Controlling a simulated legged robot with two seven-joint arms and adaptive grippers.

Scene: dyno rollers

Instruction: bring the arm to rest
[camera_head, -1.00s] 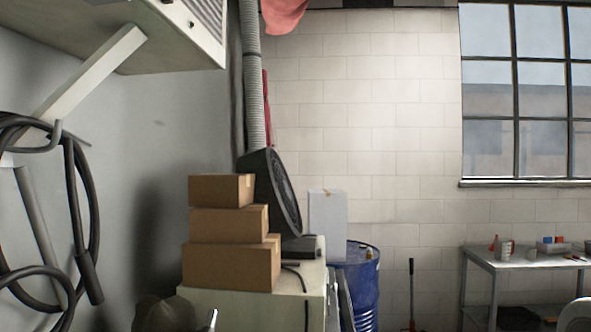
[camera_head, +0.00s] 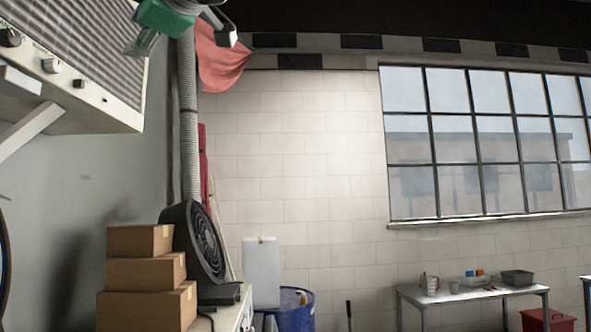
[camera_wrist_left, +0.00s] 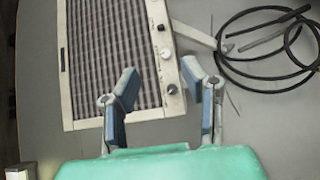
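My left gripper (camera_head: 150,36) shows at the top left of the head view, in front of the vent pipe and beside the grilled wall unit (camera_head: 90,92). Its body is green and partly cut off by the top edge. In the left wrist view my left gripper (camera_wrist_left: 159,72) has its two blue-padded fingers spread apart, with nothing between them. The grilled unit (camera_wrist_left: 105,55) with its knobs lies behind the fingers. My right gripper is in neither view.
Stacked cardboard boxes (camera_head: 146,305) and a black fan (camera_head: 200,243) stand at lower left. A blue barrel (camera_head: 297,312) and a metal table (camera_head: 460,293) are further right. Black hose (camera_wrist_left: 262,55) hangs on the wall. A red cloth (camera_head: 221,58) hangs above. The middle space looks open.

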